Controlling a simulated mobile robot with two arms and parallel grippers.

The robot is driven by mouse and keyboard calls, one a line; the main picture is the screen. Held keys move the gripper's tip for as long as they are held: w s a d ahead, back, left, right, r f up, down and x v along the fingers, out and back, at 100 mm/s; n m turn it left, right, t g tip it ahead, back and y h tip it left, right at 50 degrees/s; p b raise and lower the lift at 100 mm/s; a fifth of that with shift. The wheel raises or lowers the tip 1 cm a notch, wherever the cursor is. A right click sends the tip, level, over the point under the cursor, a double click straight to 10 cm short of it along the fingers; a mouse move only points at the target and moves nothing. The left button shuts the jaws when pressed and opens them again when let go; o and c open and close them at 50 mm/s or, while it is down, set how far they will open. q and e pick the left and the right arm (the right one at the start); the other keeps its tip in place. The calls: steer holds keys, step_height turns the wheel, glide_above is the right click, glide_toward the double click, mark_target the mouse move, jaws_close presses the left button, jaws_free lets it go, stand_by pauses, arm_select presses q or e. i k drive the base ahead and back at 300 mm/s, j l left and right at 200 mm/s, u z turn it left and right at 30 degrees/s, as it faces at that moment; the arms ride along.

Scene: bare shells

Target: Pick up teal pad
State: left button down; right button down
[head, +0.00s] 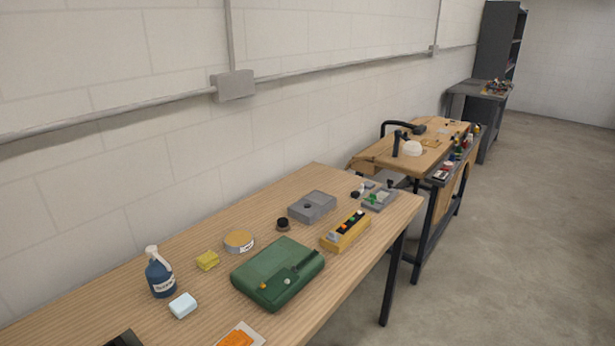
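No thing is plainly a teal pad at this size. A pale blue, rounded block (183,305) lies on the near wooden table (335,290), in front of a blue spray bottle (160,275). Neither of my grippers is recognisable in the head view.
A green case (278,273) takes up the table's middle. A dark object (125,339) is cut off below. Floor is clear at right.

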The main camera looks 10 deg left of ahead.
mark_target(183, 305)
steer(key=u, duration=1.25)
